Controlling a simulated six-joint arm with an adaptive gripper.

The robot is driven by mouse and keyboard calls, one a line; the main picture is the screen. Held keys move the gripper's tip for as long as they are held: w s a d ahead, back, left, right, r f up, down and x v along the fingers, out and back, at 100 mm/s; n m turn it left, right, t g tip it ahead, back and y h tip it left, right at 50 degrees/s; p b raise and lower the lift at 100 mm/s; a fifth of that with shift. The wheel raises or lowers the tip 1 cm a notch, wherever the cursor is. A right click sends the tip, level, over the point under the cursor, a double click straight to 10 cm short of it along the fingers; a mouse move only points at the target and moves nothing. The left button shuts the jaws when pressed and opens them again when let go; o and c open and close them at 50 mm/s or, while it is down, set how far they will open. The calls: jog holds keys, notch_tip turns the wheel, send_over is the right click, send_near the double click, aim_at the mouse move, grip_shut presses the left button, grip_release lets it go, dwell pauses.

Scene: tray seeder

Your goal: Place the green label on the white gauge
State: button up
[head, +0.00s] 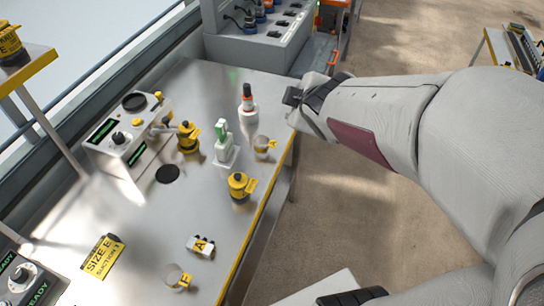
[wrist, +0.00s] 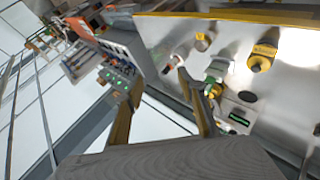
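A small green piece (head: 221,129), which looks like the green label, sits at the top of a white upright stand (head: 225,152) on the metal bench. That stand may be the white gauge; I cannot tell for sure. A green piece (wrist: 215,72) also shows in the wrist view, near the right finger. My gripper (head: 292,97) is over the bench's right edge, up and right of the stand in the head view. In the wrist view my gripper (wrist: 160,78) has its two fingers wide apart with nothing between them.
Yellow-black canisters (head: 240,188), a white block marked A (head: 201,246) and a control box (head: 128,133) share the bench (head: 150,225). The front middle has bare room.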

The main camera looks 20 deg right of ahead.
jog(key=s+a+m+g+y, duration=0.1)
jog(key=s+a+m, duration=0.3)
jog(key=s, duration=0.5)
jog(key=s+a+m+g+y, duration=0.2)
jog(key=s+a+m, duration=0.3)
jog(key=s+a, duration=0.3)
jog(key=s+g, duration=0.1)
jog(key=s, duration=0.1)
jog(key=shift+s+a+m, duration=0.2)
jog(key=shift+s+m, duration=0.1)
